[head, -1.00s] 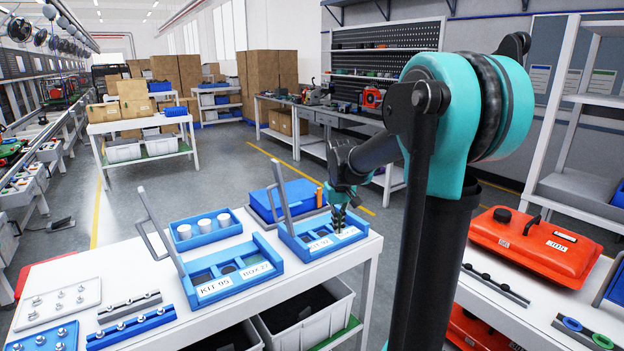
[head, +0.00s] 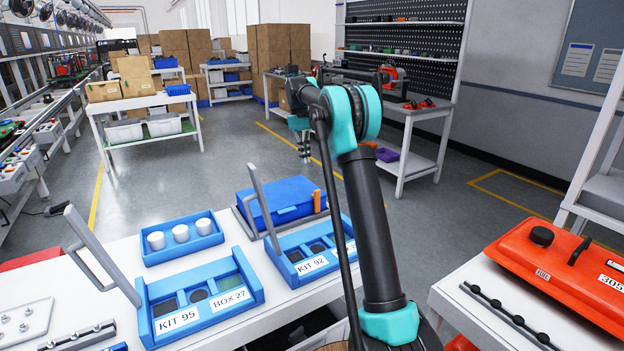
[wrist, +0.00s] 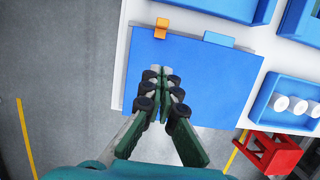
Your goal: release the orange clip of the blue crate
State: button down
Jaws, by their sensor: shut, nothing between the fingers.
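The blue crate (head: 285,200) is a closed blue box at the far edge of the white table in the head view. Its flat lid (wrist: 205,80) fills the middle of the wrist view. The orange clip (head: 317,201) stands at the crate's right end in the head view; in the wrist view the clip (wrist: 162,27) sits at the lid's upper left edge. My gripper (head: 305,152) is raised above and behind the crate in the head view. In the wrist view its fingertips (wrist: 161,76) are together and empty over the lid, apart from the clip.
Kit trays with upright grey handles, such as KIT 92 (head: 312,262) and KIT 95 (head: 178,315), stand in front of the crate. A blue tray with white cups (head: 182,238) is to the left. Open floor (head: 235,150) lies behind the table.

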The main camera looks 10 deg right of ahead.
jog(key=shift+w, duration=0.85)
send_near(316, 200)
jog(key=w+f, duration=0.2)
jog(key=w+a+f, duration=0.1)
jog(key=w+f, duration=0.1)
jog(key=w, duration=0.1)
jog(key=shift+w+a+f, duration=0.1)
jog(key=shift+f, duration=0.3)
jog(key=shift+s+d, duration=0.25)
jog(key=shift+s, duration=0.3)
jog(key=shift+s+d, duration=0.25)
jog(key=shift+s, duration=0.35)
jog(key=shift+s+d, duration=0.3)
jog(key=shift+s, duration=0.4)
jog(key=shift+s, duration=0.1)
jog(key=shift+s+d+r, duration=0.1)
jog(key=shift+s, duration=0.1)
